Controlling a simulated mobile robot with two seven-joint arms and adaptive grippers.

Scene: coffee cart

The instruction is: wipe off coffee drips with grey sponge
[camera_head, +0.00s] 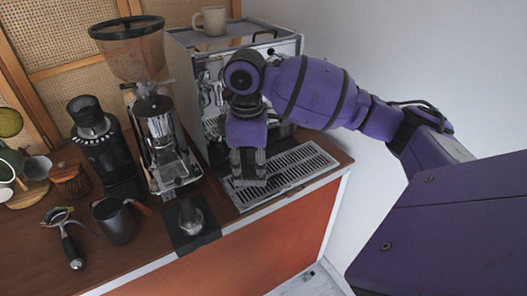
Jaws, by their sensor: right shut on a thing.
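My right gripper (248,167) points down at the front left of the espresso machine's slotted drip tray (297,165). It is shut on a small grey thing, likely the grey sponge, at or just above the tray. The fingers hide most of it, so its outline and contact with the tray are unclear. I cannot make out any coffee drips at this size; the gripper covers part of the tray. My left gripper is out of view.
The espresso machine (190,75) stands behind the tray, with a beige mug (210,20) on top. Left are a grinder (160,135), a second black grinder (97,145), a dark pitcher (117,222), a portafilter (70,240) and a tamper (190,216) on a black mat. The counter's front edge is close.

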